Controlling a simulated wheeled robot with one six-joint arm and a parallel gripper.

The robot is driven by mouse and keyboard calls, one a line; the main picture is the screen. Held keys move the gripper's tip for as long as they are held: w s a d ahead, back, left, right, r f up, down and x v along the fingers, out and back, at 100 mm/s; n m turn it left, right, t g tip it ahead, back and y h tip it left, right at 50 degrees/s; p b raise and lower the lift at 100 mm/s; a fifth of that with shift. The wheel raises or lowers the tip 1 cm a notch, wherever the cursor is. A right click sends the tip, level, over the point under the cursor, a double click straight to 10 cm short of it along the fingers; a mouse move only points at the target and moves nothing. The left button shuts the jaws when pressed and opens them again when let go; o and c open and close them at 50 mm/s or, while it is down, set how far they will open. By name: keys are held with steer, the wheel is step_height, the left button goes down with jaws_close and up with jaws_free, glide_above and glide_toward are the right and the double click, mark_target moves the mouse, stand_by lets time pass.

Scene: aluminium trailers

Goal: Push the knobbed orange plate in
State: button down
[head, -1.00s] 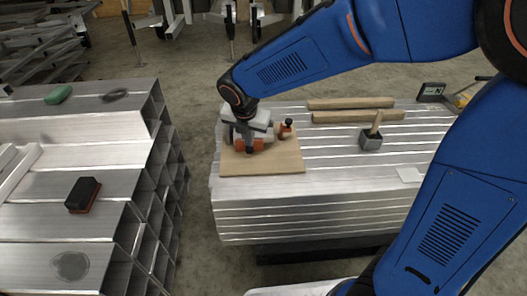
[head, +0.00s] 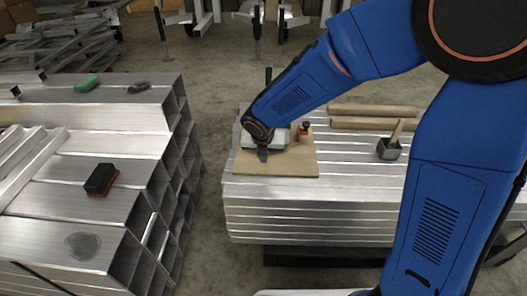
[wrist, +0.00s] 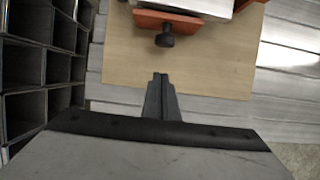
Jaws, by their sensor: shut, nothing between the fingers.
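The orange plate (wrist: 180,20) with a black knob (wrist: 165,39) shows at the top of the wrist view, on the near side of a pale grey block (wrist: 200,5). The knob points toward my gripper. The block sits on a wooden board (wrist: 125,60). My gripper (wrist: 160,76) is shut and empty, its tips over the board, in line with the knob and a short gap short of it in the picture. In the head view my gripper (head: 263,155) is over the board and hides the knobbed plate; the grey block (head: 275,138) shows partly behind it.
Another orange part with a dark knob (head: 304,129) stands at the block's right. Hollow aluminium tubes (head: 140,205) stand left, across a floor gap.

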steer(key=shift+w+f, duration=0.15)
steer(key=shift+w, duration=0.9)
steer(key=shift+w+f, duration=0.1)
steer(key=shift+w, duration=0.9)
steer(key=shift+w, duration=0.1)
steer(key=w, duration=0.4)
steer(key=shift+w+d, duration=0.15)
